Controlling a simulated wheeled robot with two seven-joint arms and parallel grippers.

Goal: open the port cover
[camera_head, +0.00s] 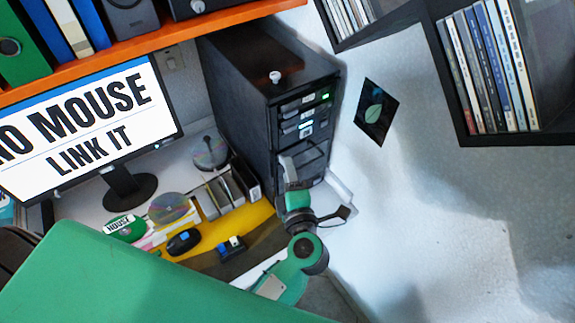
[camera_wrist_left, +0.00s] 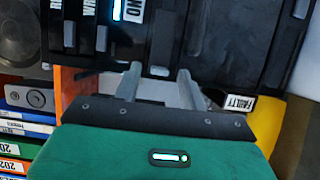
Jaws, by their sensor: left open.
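The black computer tower (camera_head: 240,75) stands at the back, its front carrying drive bays and small lights. My left gripper (camera_head: 290,157) is in front of the lower part of the tower's front and partly hides it. In the left wrist view the two fingers of my left gripper (camera_wrist_left: 159,71) are apart, with nothing held between them. Their tips are close to the dark front panel (camera_wrist_left: 168,40); I cannot tell whether they touch it. A small grey tab (camera_wrist_left: 159,71) shows between the tips. I cannot tell for sure which part is the port cover. My right gripper is not in view.
A monitor (camera_head: 90,125), a disc spindle (camera_head: 210,152), a mouse (camera_head: 184,241) and small boxes (camera_head: 232,188) crowd the desk left of my arm. An orange shelf (camera_head: 150,45) is above. A white wall (camera_head: 430,220) with disc shelves (camera_head: 520,140) is on the right.

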